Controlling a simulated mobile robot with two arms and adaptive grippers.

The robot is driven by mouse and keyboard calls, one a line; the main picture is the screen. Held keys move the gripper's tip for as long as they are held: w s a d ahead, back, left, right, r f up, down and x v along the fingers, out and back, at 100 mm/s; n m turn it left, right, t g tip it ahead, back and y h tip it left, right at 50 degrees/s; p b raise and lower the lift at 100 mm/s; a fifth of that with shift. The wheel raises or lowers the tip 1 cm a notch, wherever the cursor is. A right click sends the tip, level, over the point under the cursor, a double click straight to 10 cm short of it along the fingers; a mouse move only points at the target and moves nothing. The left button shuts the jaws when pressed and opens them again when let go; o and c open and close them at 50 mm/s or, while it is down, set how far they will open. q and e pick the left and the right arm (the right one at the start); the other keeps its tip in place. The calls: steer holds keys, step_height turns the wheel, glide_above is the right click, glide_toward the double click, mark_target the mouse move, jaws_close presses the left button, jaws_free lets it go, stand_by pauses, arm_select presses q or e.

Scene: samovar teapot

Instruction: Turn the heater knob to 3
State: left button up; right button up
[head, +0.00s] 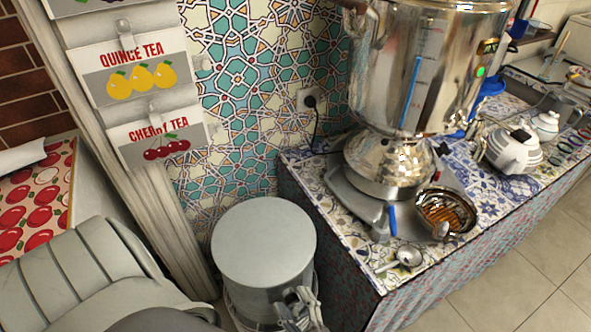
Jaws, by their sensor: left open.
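The large shiny metal samovar (392,70) stands on the tiled counter at the upper right. Its side has a blue level gauge (412,92) and a green light (480,71). A small dark knob-like part (442,150) shows near its lower body; I cannot tell whether it is the heater knob, and no number is readable. My right gripper is not in view.
A strainer bowl (446,212), a spoon (402,258) and a blue-handled part (391,220) are at the samovar's foot. A striped teapot (513,150) stands to the right. Tea signs (140,75) hang at the left. The floor (545,290) at lower right is clear.

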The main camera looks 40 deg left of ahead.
arm_select(q)
step_height(320, 180, up, 8)
steer(key=shift+f, duration=0.15)
stand_by(0.3)
steer(key=shift+c, duration=0.3)
